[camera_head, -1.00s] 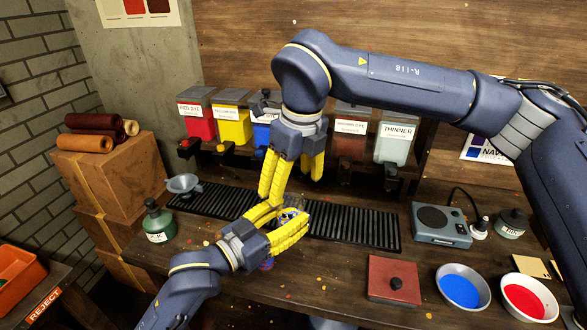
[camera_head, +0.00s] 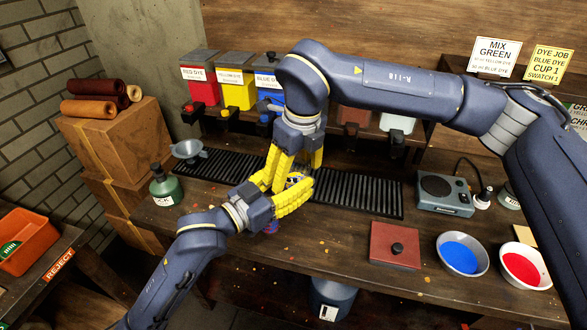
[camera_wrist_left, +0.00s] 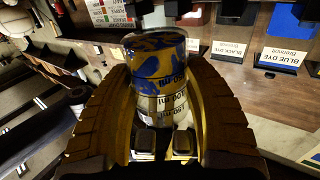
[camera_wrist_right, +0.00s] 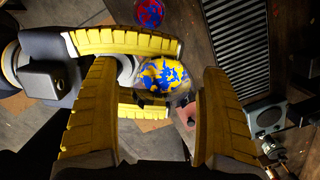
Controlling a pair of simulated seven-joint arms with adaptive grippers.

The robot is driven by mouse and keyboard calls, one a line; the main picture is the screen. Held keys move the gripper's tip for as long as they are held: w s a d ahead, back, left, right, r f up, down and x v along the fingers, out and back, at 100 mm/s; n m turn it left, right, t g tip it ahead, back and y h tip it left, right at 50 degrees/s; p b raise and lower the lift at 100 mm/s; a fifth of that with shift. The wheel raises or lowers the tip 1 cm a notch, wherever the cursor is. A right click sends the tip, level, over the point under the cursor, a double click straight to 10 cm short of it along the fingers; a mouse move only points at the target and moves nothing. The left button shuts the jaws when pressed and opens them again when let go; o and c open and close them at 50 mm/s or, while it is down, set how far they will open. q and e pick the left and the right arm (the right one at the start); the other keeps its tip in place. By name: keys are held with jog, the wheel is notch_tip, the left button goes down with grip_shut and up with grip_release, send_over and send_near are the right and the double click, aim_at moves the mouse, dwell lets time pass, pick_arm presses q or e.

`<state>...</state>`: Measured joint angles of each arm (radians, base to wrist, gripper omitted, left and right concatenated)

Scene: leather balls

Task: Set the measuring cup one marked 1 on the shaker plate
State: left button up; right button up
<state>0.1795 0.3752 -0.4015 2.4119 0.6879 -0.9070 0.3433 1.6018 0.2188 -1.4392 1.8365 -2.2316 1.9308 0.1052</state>
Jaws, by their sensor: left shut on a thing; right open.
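My left gripper (camera_head: 279,192) is shut on a small clear cup splashed with blue and yellow (camera_wrist_left: 155,65). It holds the cup above the bench. Print shows upside down on the cup in the left wrist view, but I cannot make out a 1. The cup also shows in the right wrist view (camera_wrist_right: 163,76), between the fingers of my right gripper (camera_wrist_right: 158,120). My right gripper (camera_head: 297,160) is open and points down over the cup, close to the left fingers. A grey device with a dark round top, likely the shaker plate (camera_head: 445,193), stands on the bench to the right.
A round red and blue thing (camera_wrist_right: 150,12) lies near the bench's front edge. A black ribbed mat (camera_head: 357,192) runs behind. Dye containers (camera_head: 236,90) line the back.

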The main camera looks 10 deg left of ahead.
jog(key=shift+c, duration=0.4)
jog(key=c, duration=1.3)
pick_arm(q)
jog(key=o, duration=1.3)
jog(key=shift+f, duration=0.1)
